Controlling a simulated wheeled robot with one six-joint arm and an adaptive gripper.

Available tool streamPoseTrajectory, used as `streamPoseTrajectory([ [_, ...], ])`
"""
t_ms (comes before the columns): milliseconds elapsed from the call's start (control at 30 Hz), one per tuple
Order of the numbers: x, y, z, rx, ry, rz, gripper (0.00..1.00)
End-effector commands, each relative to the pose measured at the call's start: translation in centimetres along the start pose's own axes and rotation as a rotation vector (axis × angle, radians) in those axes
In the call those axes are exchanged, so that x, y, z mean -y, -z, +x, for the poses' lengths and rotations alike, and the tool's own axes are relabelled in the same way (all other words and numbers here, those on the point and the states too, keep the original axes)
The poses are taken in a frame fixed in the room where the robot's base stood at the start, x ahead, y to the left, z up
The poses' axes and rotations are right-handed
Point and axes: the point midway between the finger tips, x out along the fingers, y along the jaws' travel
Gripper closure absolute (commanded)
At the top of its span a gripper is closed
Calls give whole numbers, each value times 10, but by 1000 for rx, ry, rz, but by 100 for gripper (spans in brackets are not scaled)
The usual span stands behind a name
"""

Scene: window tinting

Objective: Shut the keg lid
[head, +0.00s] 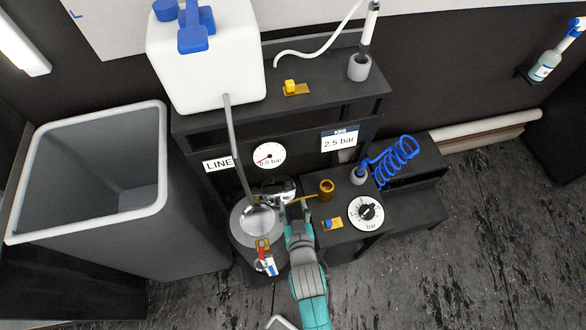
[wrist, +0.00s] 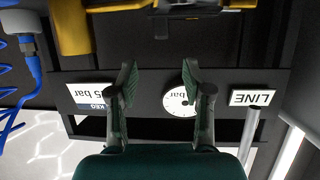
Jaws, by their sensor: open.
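The metal keg (head: 240,223) stands on the low shelf at the front left of the black stand. A shiny round dish-like part, which looks like its lid or opening (head: 258,219), shows on top; I cannot tell how far the lid is open. A red and white fitting (head: 264,258) is at the keg's front. My gripper (head: 282,190) is at the keg's far right edge, its fingers partly hidden by my arm. In the wrist view my gripper (wrist: 158,78) is open with nothing between the fingers, facing the gauge panel. The keg is not clearly seen there.
A grey hose (head: 236,150) runs from the white jug (head: 205,65) down to the keg. The pressure gauge (head: 269,155) is behind. A brass cup (head: 326,188), regulator dial (head: 366,212) and blue coiled hose (head: 395,160) are to the right. A large grey bin (head: 85,215) stands left.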

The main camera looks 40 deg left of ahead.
Motion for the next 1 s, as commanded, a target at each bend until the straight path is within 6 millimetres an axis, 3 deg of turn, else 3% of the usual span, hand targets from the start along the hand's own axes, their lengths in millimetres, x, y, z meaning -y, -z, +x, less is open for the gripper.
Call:
streamPoseTrajectory([
  [267,3,2,26,1,4,-1,50],
  [700,2,2,96,1,3,-1,50],
  [1000,2,1,110,1,3,-1,50],
])
